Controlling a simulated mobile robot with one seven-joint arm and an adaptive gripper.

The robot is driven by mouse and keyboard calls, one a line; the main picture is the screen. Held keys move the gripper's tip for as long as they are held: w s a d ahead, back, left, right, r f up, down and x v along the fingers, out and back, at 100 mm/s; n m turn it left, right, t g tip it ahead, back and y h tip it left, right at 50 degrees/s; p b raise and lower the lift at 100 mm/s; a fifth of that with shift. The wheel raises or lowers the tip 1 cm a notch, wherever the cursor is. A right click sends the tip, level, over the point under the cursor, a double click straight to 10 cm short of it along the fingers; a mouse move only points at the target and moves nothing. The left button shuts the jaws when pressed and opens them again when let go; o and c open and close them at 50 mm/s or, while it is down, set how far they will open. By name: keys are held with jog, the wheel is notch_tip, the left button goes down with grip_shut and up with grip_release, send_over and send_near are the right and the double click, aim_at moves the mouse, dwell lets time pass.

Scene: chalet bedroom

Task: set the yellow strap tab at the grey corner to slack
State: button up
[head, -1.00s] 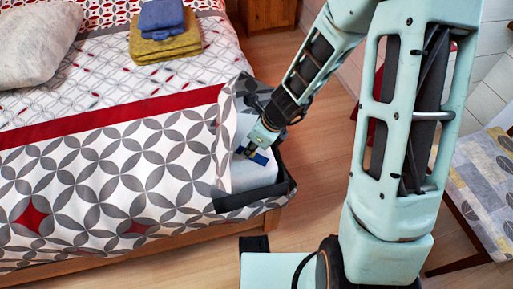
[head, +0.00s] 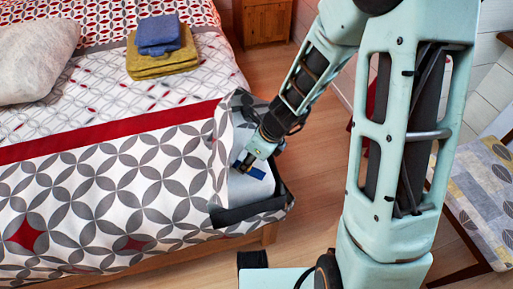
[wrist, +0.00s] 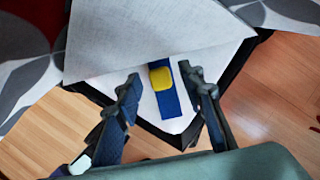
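The yellow strap tab (wrist: 162,78) lies on a blue strap (wrist: 171,102) that runs across the white mattress corner. In the head view the blue strap (head: 256,172) shows beside my gripper (head: 244,163), and the tab cannot be made out. The corner has a dark grey edge band (head: 250,211), which also shows in the wrist view (wrist: 256,42). In the wrist view my gripper (wrist: 160,76) is open, with one finger on each side of the tab and strap. The fingers look apart from the tab; their height above it is hard to tell.
The patterned cover (head: 120,195) is folded back at the corner, its pale underside (wrist: 130,40) beside the strap. Folded towels (head: 162,65) and a pillow (head: 35,60) lie farther up the bed. Bare wooden floor (head: 310,190) borders the corner; a patterned seat (head: 480,205) stands right.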

jog(key=v, duration=1)
jog(key=shift+r, duration=0.15)
jog(key=shift+d, duration=0.15)
